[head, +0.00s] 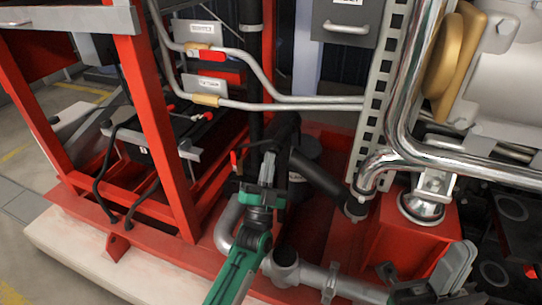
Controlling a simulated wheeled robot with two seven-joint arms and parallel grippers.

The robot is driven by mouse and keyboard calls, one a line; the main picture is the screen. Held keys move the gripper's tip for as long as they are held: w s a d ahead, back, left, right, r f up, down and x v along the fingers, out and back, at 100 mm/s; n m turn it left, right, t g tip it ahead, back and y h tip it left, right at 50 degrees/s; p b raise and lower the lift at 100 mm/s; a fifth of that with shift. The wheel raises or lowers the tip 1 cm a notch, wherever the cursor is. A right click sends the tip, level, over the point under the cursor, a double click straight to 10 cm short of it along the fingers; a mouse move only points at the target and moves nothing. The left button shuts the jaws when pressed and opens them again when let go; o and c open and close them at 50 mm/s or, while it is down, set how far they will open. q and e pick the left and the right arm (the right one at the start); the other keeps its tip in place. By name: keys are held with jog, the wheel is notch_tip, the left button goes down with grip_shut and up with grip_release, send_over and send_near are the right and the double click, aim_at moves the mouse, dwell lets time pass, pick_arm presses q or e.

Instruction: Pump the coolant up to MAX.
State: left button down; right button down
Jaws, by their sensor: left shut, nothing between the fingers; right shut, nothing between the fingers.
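My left gripper (267,168) is in the middle of the head view, on a green and black arm coming up from the bottom edge. Its grey fingers are shut and empty. They are in front of thick black pipes (318,178) low on the red frame, and I cannot tell whether they touch anything. A small red lever (234,158) shows just left of it. My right gripper (455,268) is at the lower right, shut and empty, in front of the red base. I cannot make out a coolant level, a MAX mark or a pump handle for certain.
Red frame posts (150,125) stand at the left. Silver tubes (290,102) cross the middle, with red-handled valves (207,55) near them. Large chrome pipes (403,95) and a red pedestal (410,240) fill the right. Open floor (20,160) shows at the far left.

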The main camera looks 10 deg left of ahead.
pick_arm(q)
jog(key=shift+w, duration=0.2)
jog(key=shift+s, duration=0.2)
jog(key=shift+s+a+p, duration=0.25)
jog(key=shift+s+p, duration=0.5)
jog(key=shift+s, duration=0.45)
jog(key=s, duration=0.1)
jog(key=s+p, duration=0.1)
jog(key=s, duration=0.1)
jog(key=s+a+p, duration=0.1)
jog(key=s, duration=0.1)
